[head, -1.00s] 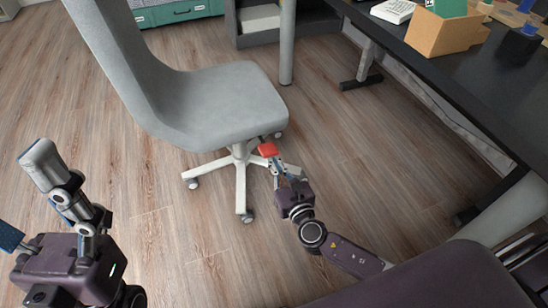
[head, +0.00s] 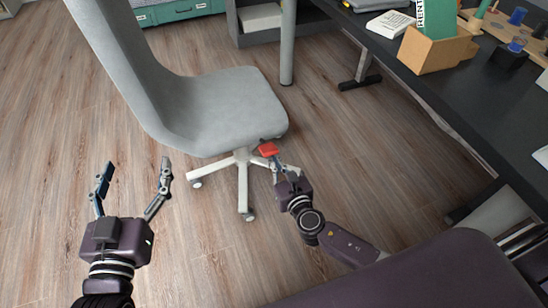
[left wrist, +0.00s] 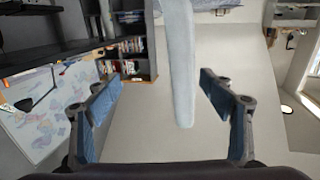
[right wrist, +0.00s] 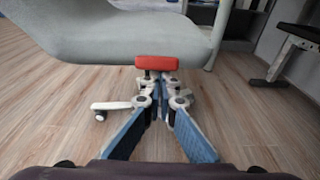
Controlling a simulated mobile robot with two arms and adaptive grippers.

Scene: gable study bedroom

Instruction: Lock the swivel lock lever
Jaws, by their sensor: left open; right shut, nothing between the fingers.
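The swivel lock lever, a red paddle (head: 267,149), sticks out from under the seat of the grey swivel chair (head: 222,105). In the right wrist view the red paddle (right wrist: 157,62) is straight ahead, just beyond my right fingertips. My right gripper (head: 279,170) is shut and empty, right at the lever; I cannot tell whether it touches it. The lever's stem is partly hidden behind the fingers. My left gripper (head: 136,167) is open and empty, well to the left of the chair base (head: 242,180). Its fingers (left wrist: 160,90) stand wide apart in the left wrist view.
A black desk (head: 470,90) runs along the right, with a cardboard box (head: 436,52) on it. The wooden floor (head: 60,110) at left is clear. A bookshelf (left wrist: 130,50) shows in the left wrist view.

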